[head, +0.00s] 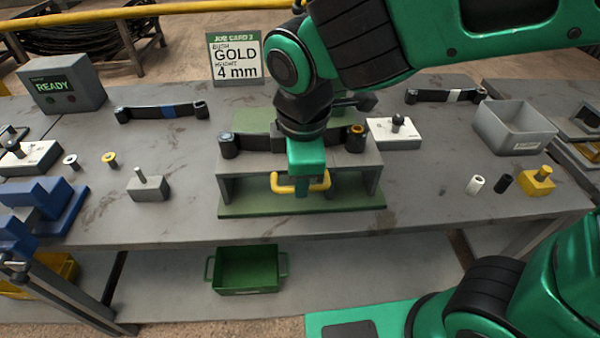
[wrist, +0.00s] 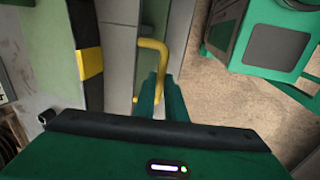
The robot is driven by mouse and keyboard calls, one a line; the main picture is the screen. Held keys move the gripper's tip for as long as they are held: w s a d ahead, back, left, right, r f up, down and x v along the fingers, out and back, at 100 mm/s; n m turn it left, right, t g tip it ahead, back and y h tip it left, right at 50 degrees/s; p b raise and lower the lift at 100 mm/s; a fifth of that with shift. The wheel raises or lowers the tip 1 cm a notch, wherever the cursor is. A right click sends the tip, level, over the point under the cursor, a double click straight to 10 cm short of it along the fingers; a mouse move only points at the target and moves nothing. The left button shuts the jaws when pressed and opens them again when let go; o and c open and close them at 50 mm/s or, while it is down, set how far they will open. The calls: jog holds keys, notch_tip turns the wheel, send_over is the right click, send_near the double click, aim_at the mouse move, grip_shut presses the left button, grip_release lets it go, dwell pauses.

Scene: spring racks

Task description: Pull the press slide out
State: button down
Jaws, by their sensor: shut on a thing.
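The press (head: 300,170) stands at the middle of the bench, a grey frame on a green base. A yellow handle (head: 322,184) sticks out from its front; it also shows in the wrist view (wrist: 152,44). My gripper (head: 302,188) points down in front of the press, with its green fingers shut on the yellow handle. In the wrist view the fingers (wrist: 160,92) close around the handle's bar. A leaf spring (head: 250,143) with dark eyes at both ends lies across the press top. My arm and gripper hide its middle and part of the slide.
A job card (head: 236,60) reads gold, 4 mm. A grey box (head: 66,84) shows READY. A grey bin (head: 513,128), bushes (head: 476,184) and a yellow block (head: 537,180) stand right. A green crate (head: 246,270) sits below. The bench front before the press is clear.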

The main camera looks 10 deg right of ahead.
jog(key=shift+s, duration=0.15)
jog(key=c, duration=1.8)
grip_release()
jog(key=shift+s, duration=0.15)
jog(key=r, duration=0.3)
jog(key=s+r, duration=0.1)
jog(key=r, duration=0.6)
jog(key=shift+s+r, duration=0.3)
jog(key=shift+d, duration=0.1)
